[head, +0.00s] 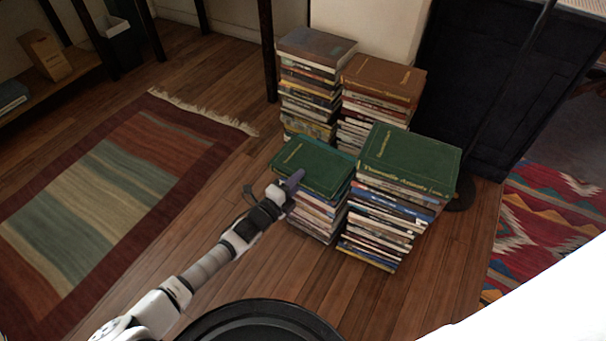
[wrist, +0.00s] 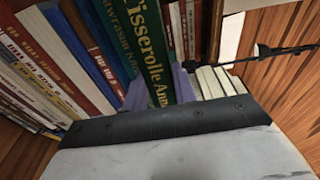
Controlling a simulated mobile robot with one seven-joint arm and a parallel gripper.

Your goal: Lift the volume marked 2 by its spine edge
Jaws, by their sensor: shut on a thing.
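My gripper (head: 294,181) is at the front edge of the green book (head: 314,167) on top of the front left stack. In the wrist view, its two purple fingers (wrist: 159,84) are shut on the spine of this green book (wrist: 157,45), one on each side. Gold spine lettering there begins like "Tisserolle Ann"; the rest, with any number, is hidden by the gripper. Another green book (head: 411,158) tops the front right stack, with gold spine lettering too small to read surely. I cannot tell from the head view whether the held book is clear of its stack.
Two more stacks stand behind, topped by a grey-brown book (head: 317,46) and a brown book (head: 384,77). The front right stack (head: 385,225) stands close beside the held book. A dark cabinet (head: 490,90) is behind right. Wood floor (head: 330,285) in front is clear.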

